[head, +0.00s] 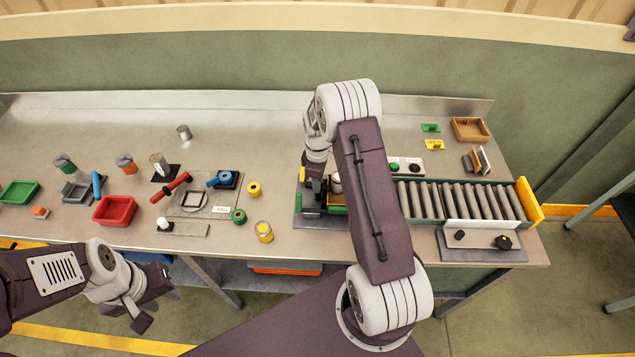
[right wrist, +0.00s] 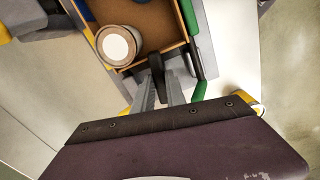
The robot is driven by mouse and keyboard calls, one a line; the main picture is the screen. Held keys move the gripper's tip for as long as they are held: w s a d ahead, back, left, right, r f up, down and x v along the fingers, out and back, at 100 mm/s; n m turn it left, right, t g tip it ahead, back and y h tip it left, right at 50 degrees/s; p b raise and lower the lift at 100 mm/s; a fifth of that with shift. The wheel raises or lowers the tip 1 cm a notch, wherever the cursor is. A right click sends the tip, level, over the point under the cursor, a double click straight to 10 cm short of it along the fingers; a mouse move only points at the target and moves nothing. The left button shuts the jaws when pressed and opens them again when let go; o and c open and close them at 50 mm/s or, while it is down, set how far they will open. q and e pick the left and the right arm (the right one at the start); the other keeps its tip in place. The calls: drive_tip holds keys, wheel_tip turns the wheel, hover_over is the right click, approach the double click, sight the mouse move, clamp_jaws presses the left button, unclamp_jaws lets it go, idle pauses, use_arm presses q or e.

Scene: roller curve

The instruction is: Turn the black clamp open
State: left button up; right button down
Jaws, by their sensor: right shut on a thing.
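The black clamp (right wrist: 157,65) shows in the right wrist view as a dark upright piece at the near edge of a brown-floored tray (right wrist: 150,18). My right gripper (right wrist: 161,88) is shut on it, one grey finger on each side. In the head view my right gripper (head: 314,188) points down at the left end of the roller line, and my arm hides much of that spot. The clamp's lower part is hidden. My left gripper (head: 132,312) hangs in front of the bench, away from everything; its finger gap is unclear.
A white-topped can (right wrist: 118,45) stands in the tray, close to the clamp. Grey rollers (head: 460,200) run right to a yellow end plate (head: 529,200). A panel with a black knob (head: 503,242) is in front.

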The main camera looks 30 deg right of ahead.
drive_tip(key=m, duration=0.4)
drive_tip(key=shift+m, duration=0.3)
drive_tip(key=m, duration=0.3)
drive_tip(key=shift+m+b, duration=0.3)
drive_tip(key=m, duration=0.4)
drive_tip(key=shift+m, duration=2)
drive_tip(key=c, duration=1.4)
unclamp_jaws()
drive_tip(key=shift+o, duration=0.2)
